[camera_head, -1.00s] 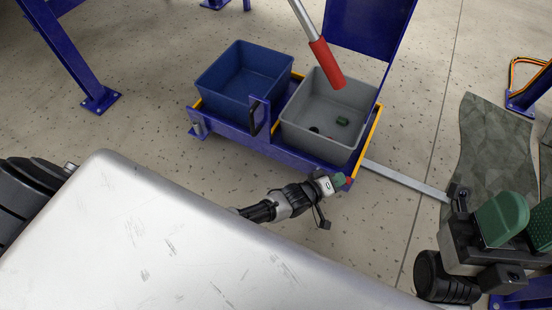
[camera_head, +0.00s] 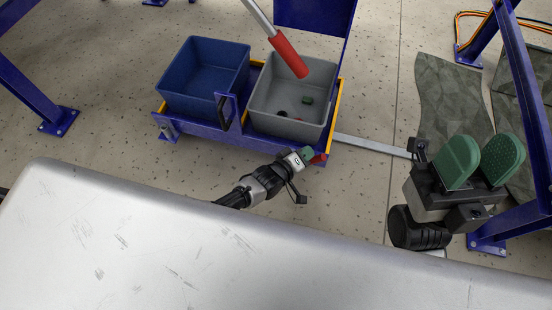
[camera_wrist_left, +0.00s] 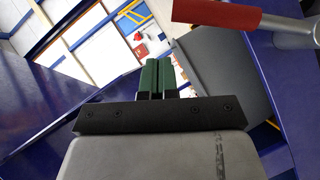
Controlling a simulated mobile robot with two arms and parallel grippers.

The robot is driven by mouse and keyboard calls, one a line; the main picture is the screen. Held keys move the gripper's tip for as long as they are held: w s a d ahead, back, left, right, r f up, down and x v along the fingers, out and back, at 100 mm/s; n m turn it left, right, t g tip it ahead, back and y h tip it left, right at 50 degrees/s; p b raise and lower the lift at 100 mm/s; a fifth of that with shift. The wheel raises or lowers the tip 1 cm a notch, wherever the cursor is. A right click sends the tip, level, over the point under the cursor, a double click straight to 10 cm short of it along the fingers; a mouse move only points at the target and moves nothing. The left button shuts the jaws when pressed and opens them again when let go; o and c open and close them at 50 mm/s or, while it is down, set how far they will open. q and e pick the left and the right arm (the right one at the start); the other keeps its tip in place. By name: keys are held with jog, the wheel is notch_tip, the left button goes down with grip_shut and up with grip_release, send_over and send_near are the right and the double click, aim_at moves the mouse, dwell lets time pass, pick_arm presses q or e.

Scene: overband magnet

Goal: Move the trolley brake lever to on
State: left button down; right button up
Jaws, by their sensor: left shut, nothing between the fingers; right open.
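The blue-framed trolley (camera_head: 205,131) stands on the floor and carries a blue bin and a grey bin. A small red part (camera_head: 319,158) shows at its front right corner; whether this is the brake lever, I cannot tell. My left gripper (camera_head: 308,154) is shut and empty beside that red part; contact is unclear. The left wrist view shows its green fingers (camera_wrist_left: 156,76) together, with a red grip (camera_wrist_left: 215,13) on a grey tube above them to the right. My right gripper (camera_head: 481,161) is open and empty, right of the trolley.
A large scratched silver surface (camera_head: 170,240) fills the foreground and hides part of my left arm. A long red-handled bar (camera_head: 288,55) hangs over the grey bin (camera_head: 262,100). Blue frame legs (camera_head: 30,95) stand left and right. A flat grey bar (camera_head: 372,145) extends from the trolley.

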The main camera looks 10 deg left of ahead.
pick_arm(q)
jog(key=d+r+p+v, duration=0.1)
jog(key=p+v, duration=0.3)
jog(key=v, duration=0.5)
jog(key=shift+s+r, duration=0.3)
jog(key=shift+s, duration=0.05)
pick_arm(e)
jog(key=w+f+g+h, duration=0.3)
jog(key=w+f+g, duration=0.5)
jog(key=w+g, duration=0.2)
jog(key=shift+w+a+n+g, duration=0.15)
jog(key=shift+a+n+g, duration=0.25)
jog(key=shift+g, duration=0.9)
pick_arm(q)
jog(key=shift+a, duration=0.1)
pick_arm(e)
jog(key=shift+f, duration=0.1)
